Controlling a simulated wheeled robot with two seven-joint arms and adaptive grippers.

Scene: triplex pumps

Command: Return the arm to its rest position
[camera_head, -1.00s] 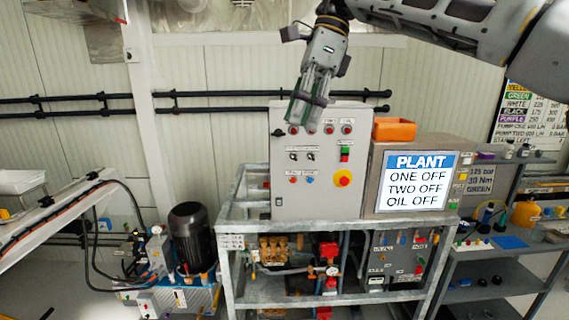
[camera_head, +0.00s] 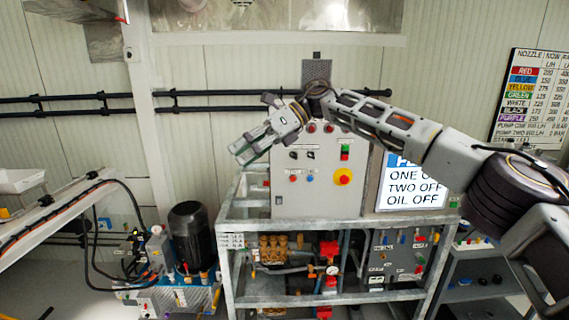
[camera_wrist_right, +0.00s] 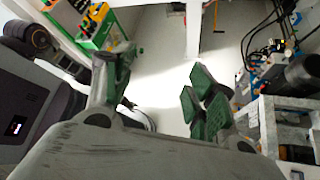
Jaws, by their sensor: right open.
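My right arm reaches in from the right across the head view, in front of the plant screen (camera_head: 408,190). My right gripper (camera_head: 240,156) is open and empty, pointing left and slightly down, in front of the upper left part of the grey control box (camera_head: 318,198). In the right wrist view its green-padded fingers (camera_wrist_right: 160,95) stand apart with bare floor between them. My left gripper is in neither view.
A metal frame (camera_head: 228,262) carries the control box, with brass and red pump parts inside. A dark motor (camera_head: 190,232) stands at its left. A nozzle chart (camera_head: 531,100) hangs on the right wall.

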